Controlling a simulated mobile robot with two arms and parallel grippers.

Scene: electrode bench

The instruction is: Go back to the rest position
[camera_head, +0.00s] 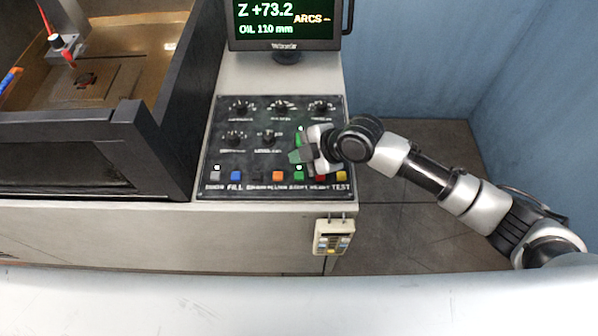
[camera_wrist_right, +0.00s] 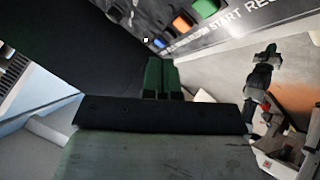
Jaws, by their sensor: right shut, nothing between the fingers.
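My right gripper (camera_head: 297,154) is over the right part of the black control panel (camera_head: 218,133) in the head view. Its fingers point left and it is shut with nothing held. In the right wrist view the fingertips (camera_wrist_right: 161,75) are together, with the panel's edge and its blue, orange and green buttons beyond them. The arm reaches in from the lower right and hides some of the panel's right side, partly covering the red button. I cannot tell from these frames whether the fingers touch the panel. My left gripper is not in the head view.
A monitor (camera_head: 285,25) stands behind the panel. A dark-walled tank (camera_head: 85,150) with an electrode head (camera_head: 68,45) is at the left. A hand pendant (camera_head: 334,237) hangs on the bench front. Blue walls (camera_head: 420,60) stand behind and right; grey floor lies below the arm.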

